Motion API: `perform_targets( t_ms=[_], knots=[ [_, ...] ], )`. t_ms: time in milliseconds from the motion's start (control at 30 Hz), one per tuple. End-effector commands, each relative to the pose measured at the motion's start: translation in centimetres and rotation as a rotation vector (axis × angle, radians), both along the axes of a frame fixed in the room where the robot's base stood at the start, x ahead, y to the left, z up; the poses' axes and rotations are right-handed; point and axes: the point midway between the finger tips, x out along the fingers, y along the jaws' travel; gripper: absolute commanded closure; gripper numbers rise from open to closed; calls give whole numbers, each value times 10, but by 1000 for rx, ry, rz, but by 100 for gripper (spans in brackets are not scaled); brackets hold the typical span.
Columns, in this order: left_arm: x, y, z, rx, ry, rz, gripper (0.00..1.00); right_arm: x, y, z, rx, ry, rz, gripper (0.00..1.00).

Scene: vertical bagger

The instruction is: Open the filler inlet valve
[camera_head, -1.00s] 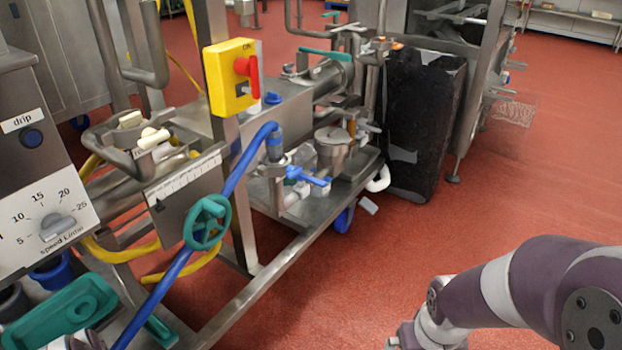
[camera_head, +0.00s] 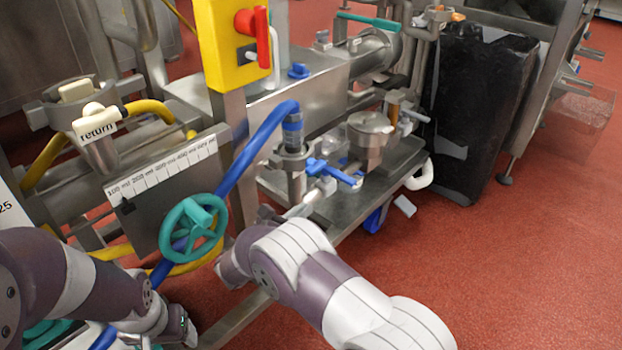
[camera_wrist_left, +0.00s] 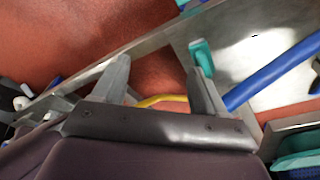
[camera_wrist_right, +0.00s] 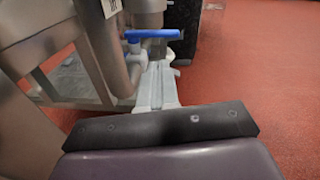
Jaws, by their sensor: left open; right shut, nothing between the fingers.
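A valve with a blue lever handle (camera_head: 332,172) sits on the pipework below the blue hose's end, right of the frame post. The handle also shows in the right wrist view (camera_wrist_right: 152,35). My right gripper (camera_wrist_right: 157,72) is shut and empty, its fingertips pointing at the valve just below the handle; whether they touch it cannot be told. In the head view my right gripper (camera_head: 308,198) reaches in beside the valve. My left gripper (camera_wrist_left: 160,55) is open and empty over the lower frame; its fingers are mostly hidden in the head view.
A teal handwheel (camera_head: 192,228) and the blue hose (camera_head: 245,160) stand left of the valve. A yellow switch box (camera_head: 228,45) is above on the post. A steel pot (camera_head: 370,135) and black block (camera_head: 478,110) are to the right.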

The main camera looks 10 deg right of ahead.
Motion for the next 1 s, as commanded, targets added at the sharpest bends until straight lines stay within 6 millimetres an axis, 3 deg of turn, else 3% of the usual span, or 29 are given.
perform_targets(
  t_ms=[100,200,700,1000],
  knots=[
    [-21,-11,7,-15,56,-13,28,-15,2,-11,55,-117,-84,100],
    [-26,-12,5,-19,72,-14,28,-14,-4,-12,66,-141,-103,100],
    [-25,-12,-36,-17,70,-11,28,48,-84,-14,66,-140,-102,100],
    [-24,-11,-48,-17,70,-11,28,68,-108,-10,65,-137,-100,100]
  ],
)
